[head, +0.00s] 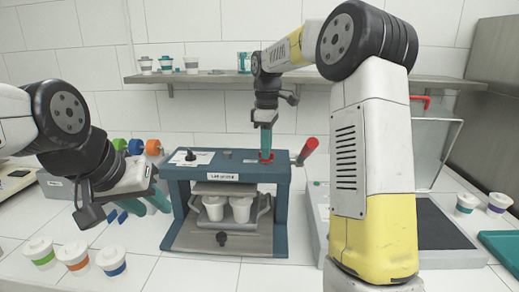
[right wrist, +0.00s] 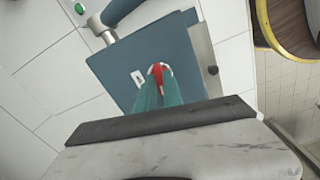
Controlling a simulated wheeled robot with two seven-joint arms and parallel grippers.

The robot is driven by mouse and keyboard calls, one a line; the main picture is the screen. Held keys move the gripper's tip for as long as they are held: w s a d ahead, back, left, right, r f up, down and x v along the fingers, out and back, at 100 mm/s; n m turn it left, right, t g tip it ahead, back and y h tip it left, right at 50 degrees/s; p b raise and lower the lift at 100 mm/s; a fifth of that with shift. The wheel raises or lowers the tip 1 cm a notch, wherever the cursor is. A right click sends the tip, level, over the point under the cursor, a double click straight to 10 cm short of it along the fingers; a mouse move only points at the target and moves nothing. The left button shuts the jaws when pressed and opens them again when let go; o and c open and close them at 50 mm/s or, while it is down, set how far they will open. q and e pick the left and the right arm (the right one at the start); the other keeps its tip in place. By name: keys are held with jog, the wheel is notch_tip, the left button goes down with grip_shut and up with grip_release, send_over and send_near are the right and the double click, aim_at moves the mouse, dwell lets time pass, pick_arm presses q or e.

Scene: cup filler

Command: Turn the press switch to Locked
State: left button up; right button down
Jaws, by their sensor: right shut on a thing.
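The press (head: 228,170) is a blue-grey machine standing on the white tiled counter, with two white lidded cups (head: 240,208) in its front opening. On its top right sits a small red switch (head: 266,161); it also shows in the right wrist view (right wrist: 158,72). My right gripper (head: 266,151) points straight down and is shut on the red switch, its teal fingers (right wrist: 160,92) hiding part of it. I cannot read the switch's position. My left gripper (head: 146,204) is open and empty, left of the press and above the counter.
A red-tipped lever (head: 307,150) rises at the press's right side, close to my right gripper. Lidded cups (head: 75,258) stand at the front left, and more (head: 468,203) at the right. A shelf (head: 200,77) with cups runs along the back wall.

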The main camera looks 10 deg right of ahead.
jog(key=shift+n, duration=1.1)
jog(key=c, duration=1.5)
grip_release()
jog(key=shift+r, duration=0.1)
notch_tip(320, 180, up, 8)
jog(key=shift+f, duration=0.15)
